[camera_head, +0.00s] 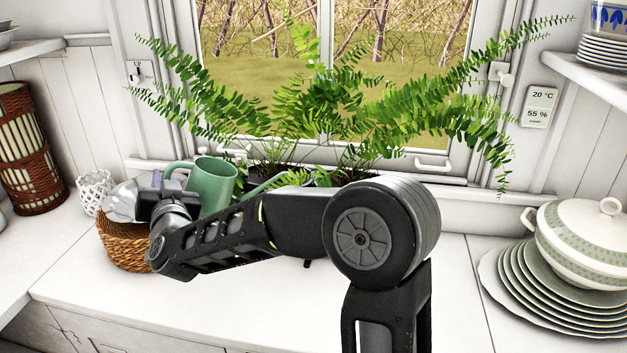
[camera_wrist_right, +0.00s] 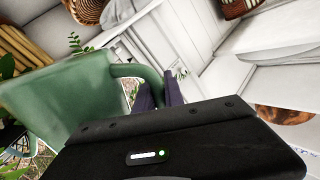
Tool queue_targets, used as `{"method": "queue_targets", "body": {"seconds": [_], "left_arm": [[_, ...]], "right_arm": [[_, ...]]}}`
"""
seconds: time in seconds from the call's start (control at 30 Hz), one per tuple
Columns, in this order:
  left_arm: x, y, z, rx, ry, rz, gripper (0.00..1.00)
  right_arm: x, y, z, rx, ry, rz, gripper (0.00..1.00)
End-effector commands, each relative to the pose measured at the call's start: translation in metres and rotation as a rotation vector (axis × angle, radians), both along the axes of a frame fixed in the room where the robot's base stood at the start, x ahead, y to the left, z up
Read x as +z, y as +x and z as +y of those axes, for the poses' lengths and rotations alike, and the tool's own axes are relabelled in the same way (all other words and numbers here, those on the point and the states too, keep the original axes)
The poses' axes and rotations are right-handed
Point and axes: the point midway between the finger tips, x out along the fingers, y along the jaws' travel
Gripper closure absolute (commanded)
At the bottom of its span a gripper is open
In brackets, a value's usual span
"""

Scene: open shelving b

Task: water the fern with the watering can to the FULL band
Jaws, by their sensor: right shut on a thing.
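The green watering can (camera_head: 212,185) is left of centre in the head view, in front of the window. My right gripper (camera_head: 165,182) is shut on its handle at the can's left side. The can leans slightly, and its spout (camera_head: 262,186) points right toward the fern's pot. In the right wrist view the can (camera_wrist_right: 60,100) fills the left, with its handle between my fingers (camera_wrist_right: 158,92). The fern (camera_head: 340,100) spreads wide before the window. Its dark planter is mostly hidden behind my right arm; no FULL band and no water are visible. My left gripper is not in view.
A wicker basket (camera_head: 122,245) stands below my right gripper, with a white lattice cup (camera_head: 95,190) beside it. A stack of plates (camera_head: 545,295) and a lidded tureen (camera_head: 585,235) are at right. A wall display (camera_head: 540,106) reads 20 °C, 55 %. The front counter (camera_head: 190,310) is clear.

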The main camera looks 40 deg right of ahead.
Motion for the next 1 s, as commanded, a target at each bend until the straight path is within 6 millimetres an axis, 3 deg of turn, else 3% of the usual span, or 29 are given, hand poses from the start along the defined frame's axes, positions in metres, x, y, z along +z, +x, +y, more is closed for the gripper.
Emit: {"method": "queue_targets", "body": {"seconds": [1.0], "left_arm": [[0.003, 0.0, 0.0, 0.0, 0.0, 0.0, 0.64]], "right_arm": [[0.0102, -0.0012, -0.0036, 0.0, 0.024, -0.014, 1.0]]}}
